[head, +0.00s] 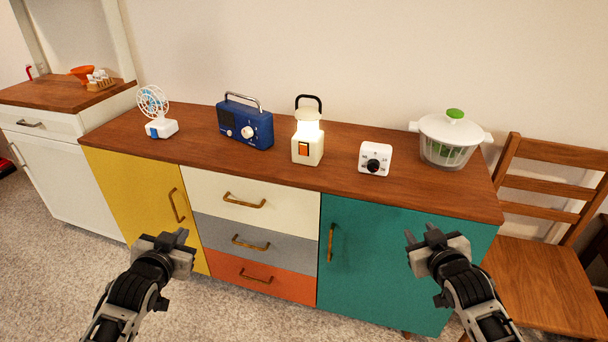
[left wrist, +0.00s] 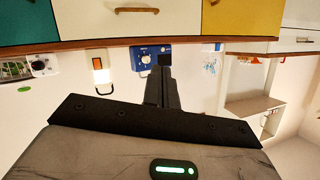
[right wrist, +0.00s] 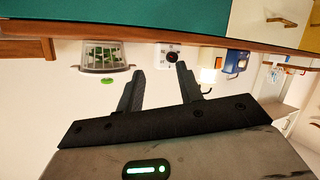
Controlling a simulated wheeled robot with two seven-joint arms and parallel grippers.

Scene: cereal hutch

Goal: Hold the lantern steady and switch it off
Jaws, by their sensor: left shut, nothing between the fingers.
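The lantern (head: 307,146) stands upright on the wooden top of the hutch, near its middle. It is cream with a black handle, its upper part glows, and an orange switch (head: 303,149) is on its front. It also shows upside down in the left wrist view (left wrist: 101,76) and in the right wrist view (right wrist: 208,76). My right gripper (head: 421,234) is open and empty, in front of the teal door. Neither gripper touches the lantern.
On the hutch top (head: 340,180), a blue radio (head: 245,124) stands left of the lantern and a white timer (head: 375,159) right of it. A fan (head: 157,113) is at the far left, a salad spinner (head: 449,138) at the right. A wooden chair (head: 540,260) stands at the right.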

